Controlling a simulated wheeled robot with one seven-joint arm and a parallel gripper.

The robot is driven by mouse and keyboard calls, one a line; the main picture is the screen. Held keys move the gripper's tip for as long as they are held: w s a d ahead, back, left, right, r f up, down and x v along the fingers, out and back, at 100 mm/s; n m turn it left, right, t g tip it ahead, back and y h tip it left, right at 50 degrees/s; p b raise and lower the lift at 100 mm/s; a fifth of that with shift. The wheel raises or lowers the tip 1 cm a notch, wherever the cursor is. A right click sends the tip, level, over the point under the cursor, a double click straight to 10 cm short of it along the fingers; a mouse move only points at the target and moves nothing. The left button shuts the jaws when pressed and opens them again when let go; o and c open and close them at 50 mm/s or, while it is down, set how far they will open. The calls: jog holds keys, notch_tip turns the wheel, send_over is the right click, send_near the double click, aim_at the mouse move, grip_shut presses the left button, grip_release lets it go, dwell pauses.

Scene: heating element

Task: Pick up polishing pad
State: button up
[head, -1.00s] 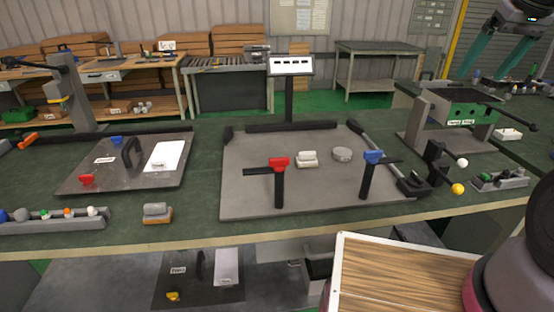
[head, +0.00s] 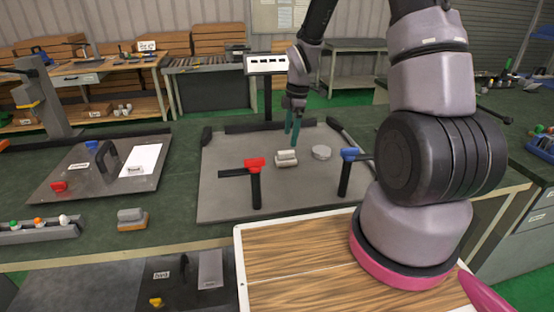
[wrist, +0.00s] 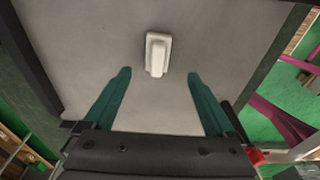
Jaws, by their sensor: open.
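A small whitish, stepped block (head: 286,158), which looks like the polishing pad, lies on the grey plate (head: 225,190) on the bench. It also shows in the wrist view (wrist: 157,54), upper middle, with bare plate around it. My gripper (head: 292,140) hangs above the plate, just behind and above the block in the head view. In the wrist view my two teal fingers (wrist: 159,73) are spread wide and empty, with the block centred a little beyond the tips. Fingers and block are apart.
A grey round disc (head: 321,152) lies right of the block. A red-topped clamp (head: 255,180) and a blue-topped clamp (head: 347,172) stand at the plate's front. Another block with an orange base (head: 132,219) lies at the bench's front left.

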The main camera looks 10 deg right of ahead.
aim_at(286, 151)
jog(key=f, duration=0.3)
jog(key=a+f, duration=0.1)
jog(key=f, duration=0.4)
jog(key=shift+w+a+f, duration=0.15)
jog(key=shift+w+f, duration=0.1)
jog(key=shift+f, duration=0.1)
grip_shut()
notch_tip(286, 151, up, 10)
jog(key=shift+r, duration=0.1)
jog(key=c, duration=0.7)
grip_release()
jog(key=c, duration=0.6)
